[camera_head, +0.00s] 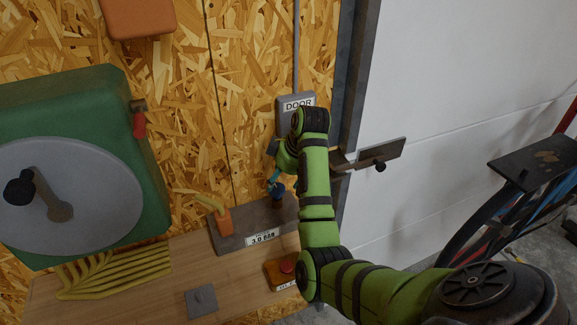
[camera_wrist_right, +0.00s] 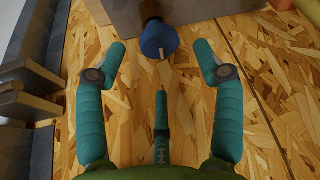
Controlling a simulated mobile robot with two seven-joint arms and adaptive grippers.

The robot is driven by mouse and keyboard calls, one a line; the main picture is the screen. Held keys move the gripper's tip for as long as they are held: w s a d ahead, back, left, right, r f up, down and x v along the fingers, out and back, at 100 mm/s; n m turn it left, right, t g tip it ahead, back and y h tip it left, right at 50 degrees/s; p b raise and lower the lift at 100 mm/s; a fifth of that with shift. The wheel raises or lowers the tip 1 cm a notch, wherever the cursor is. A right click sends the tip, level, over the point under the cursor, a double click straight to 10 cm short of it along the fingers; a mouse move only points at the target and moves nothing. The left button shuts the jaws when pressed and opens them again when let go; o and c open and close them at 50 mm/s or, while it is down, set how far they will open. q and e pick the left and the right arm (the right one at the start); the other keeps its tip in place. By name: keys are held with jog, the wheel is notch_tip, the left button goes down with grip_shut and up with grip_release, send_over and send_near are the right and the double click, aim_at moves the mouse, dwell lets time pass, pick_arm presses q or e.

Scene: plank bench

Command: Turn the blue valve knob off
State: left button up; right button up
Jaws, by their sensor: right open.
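The blue valve knob (camera_wrist_right: 159,38) shows at the top middle of the right wrist view, with a light mark on its face. In the head view the knob (camera_head: 278,193) is small and partly covered by my right gripper (camera_head: 274,166), which reaches down to it from above. In the wrist view my right gripper (camera_wrist_right: 160,62) has its teal fingers spread, with nothing between them. The knob lies just beyond the fingertips, roughly centred between them. I cannot tell whether any finger touches it. My left gripper is not in view.
A DOOR box (camera_head: 292,103) is behind my arm. A green machine (camera_head: 85,115) stands left; a hinged metal plate (camera_head: 385,151) is right.

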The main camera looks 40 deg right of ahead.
jog(key=v, duration=0.7)
jog(key=shift+s+f, duration=0.1)
dwell(0.5)
